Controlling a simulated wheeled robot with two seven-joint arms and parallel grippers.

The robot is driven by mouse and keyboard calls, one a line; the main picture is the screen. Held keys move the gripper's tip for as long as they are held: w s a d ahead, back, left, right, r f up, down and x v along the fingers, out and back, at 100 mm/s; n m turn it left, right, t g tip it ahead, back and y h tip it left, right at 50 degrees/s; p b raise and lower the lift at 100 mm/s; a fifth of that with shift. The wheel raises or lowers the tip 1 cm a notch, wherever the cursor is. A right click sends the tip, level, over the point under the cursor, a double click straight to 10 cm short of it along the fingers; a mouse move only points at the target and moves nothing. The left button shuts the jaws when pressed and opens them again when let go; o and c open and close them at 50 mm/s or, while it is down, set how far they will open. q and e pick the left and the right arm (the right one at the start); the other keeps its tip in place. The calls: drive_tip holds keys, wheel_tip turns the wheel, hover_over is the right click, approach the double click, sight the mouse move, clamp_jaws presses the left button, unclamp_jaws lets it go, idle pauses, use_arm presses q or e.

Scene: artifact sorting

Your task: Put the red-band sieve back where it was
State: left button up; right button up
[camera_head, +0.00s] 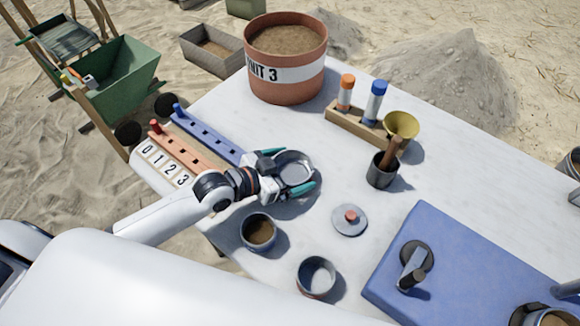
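My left gripper (289,170) reaches over the white table from the left. Its teal fingers lie on both sides of a round grey metal sieve (293,167) and appear to clasp it. The fingers hide most of its side wall, so I cannot make out its band colour. My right gripper is not in view.
Behind are a peg rack (206,138), UNIT 3 bucket (286,88), tube holder (352,128) and tool cup (382,172).

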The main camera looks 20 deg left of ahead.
use_arm(q)
drive_tip(key=shift+r, duration=0.1)
drive_tip(key=shift+s+a+r, duration=0.1)
drive_tip(key=shift+r, duration=0.05)
drive_tip(key=p+v, duration=0.1)
drive_tip(key=v, duration=1)
drive_tip(key=shift+s+a+r, duration=0.1)
drive_tip(key=shift+s+a, duration=0.1)
drive_tip(key=shift+s, duration=0.05)
